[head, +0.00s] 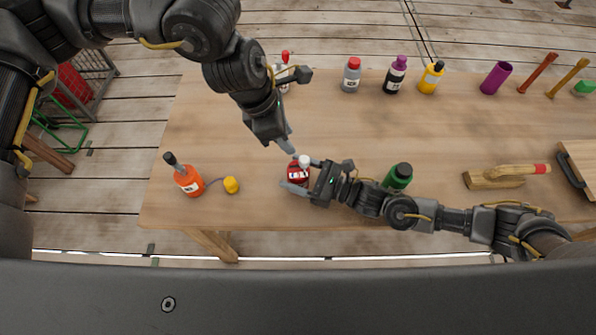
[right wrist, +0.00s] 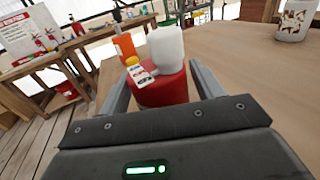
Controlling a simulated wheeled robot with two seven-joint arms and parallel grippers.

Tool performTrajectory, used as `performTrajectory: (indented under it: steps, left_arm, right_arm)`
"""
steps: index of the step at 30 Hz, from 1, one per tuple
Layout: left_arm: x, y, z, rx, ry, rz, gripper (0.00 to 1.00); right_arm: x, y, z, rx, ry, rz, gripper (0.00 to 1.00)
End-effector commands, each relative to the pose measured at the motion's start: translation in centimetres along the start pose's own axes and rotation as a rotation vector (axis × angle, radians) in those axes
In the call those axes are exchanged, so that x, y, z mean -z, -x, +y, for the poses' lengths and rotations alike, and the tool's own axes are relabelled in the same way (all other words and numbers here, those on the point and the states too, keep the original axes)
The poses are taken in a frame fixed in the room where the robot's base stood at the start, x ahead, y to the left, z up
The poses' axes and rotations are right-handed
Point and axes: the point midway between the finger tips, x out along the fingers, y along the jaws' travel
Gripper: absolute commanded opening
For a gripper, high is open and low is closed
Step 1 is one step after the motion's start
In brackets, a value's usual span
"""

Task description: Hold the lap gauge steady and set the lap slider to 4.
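A small red round-bodied object (head: 297,174) with a white knob-like top stands near the table's front edge; I take it for the lap gauge. No slider or number is readable. My right gripper (head: 299,176) has one finger on each side of the red body, close to it; whether both touch is unclear. My left gripper (head: 289,151) points down just above and behind it, apart from it; its finger gap is not clear.
An orange bottle (head: 188,181) and a yellow piece (head: 231,185) stand left. A green bottle (head: 398,177) is close to my right arm. Several bottles line the back, and a wooden float (head: 497,178) lies right. The middle of the table (head: 345,125) is clear.

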Motion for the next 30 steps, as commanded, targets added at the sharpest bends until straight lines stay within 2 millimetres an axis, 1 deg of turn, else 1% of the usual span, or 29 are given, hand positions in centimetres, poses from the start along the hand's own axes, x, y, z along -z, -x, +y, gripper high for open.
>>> performTrajectory:
  steps: [1, 6, 9, 11, 14, 16, 20, 24, 27, 30]
  left_arm:
    - [0.0, 0.0, 0.0, 0.000, 0.000, 0.000, 0.36]
    - [0.0, 0.0, 0.0, 0.000, 0.000, 0.000, 0.36]
    - [0.0, 0.0, 0.0, 0.000, 0.000, 0.000, 0.38]
    - [0.0, 0.0, 0.0, 0.002, 0.004, -0.002, 0.44]
    - [-0.3, -0.5, -0.6, 0.030, 0.041, -0.022, 0.44]
    - [-0.7, -1.1, -1.4, 0.075, 0.105, -0.053, 0.44]
    - [-2.2, -2.5, -3.8, 0.221, 0.324, -0.146, 0.44]
    - [-4.0, -3.5, -6.2, 0.444, 0.658, -0.248, 0.44]
    - [-4.9, -3.8, -7.0, 0.609, 0.907, -0.301, 0.44]
    - [-5.2, -3.9, -7.2, 0.776, 1.156, -0.335, 0.44]
  right_arm:
    - [0.0, 0.0, 0.0, 0.000, 0.000, 0.000, 0.59]
    - [0.0, 0.0, 0.0, 0.000, 0.000, 0.000, 0.37]
    - [0.0, 0.0, 0.0, 0.000, 0.000, 0.000, 0.26]
    - [0.0, 0.0, 0.0, 0.000, 0.000, 0.000, 0.26]
    - [0.0, 0.0, 0.0, 0.000, 0.000, 0.000, 0.26]
    - [0.0, 0.0, 0.0, 0.000, 0.000, 0.000, 0.26]
    - [0.0, 0.0, 0.0, 0.000, 0.000, 0.000, 0.26]
    - [0.0, 0.0, 0.0, 0.000, 0.000, 0.000, 0.26]
    - [0.0, 0.0, 0.0, 0.000, 0.000, 0.001, 0.26]
    - [0.0, 0.0, 0.0, 0.000, 0.000, 0.001, 0.26]
